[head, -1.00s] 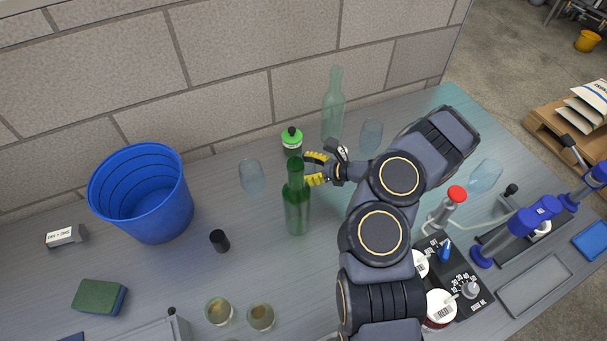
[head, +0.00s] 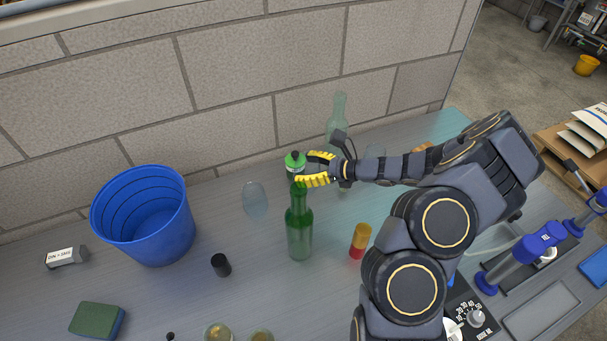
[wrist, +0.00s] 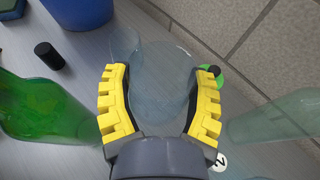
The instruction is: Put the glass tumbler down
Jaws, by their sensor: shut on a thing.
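In the wrist view a clear glass tumbler (wrist: 160,88) is between the yellow-padded fingers of my gripper (wrist: 160,100), which is shut on it. In the head view my gripper (head: 316,169) is above the bench near the wall, beside the green-capped container and behind the green bottle's neck. The held tumbler cannot be made out clearly there. Whether its base touches the bench cannot be told. A second clear glass (head: 255,198) stands on the bench to the left and also shows beyond the held one in the wrist view (wrist: 127,46).
A green bottle (head: 299,232) stands close in front of my gripper. A green-capped container (head: 294,160) and a pale bottle (head: 337,115) stand near the wall. A blue bucket (head: 145,215) and black cylinder (head: 221,265) are left. A red-yellow cylinder (head: 360,241) stands right of the green bottle.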

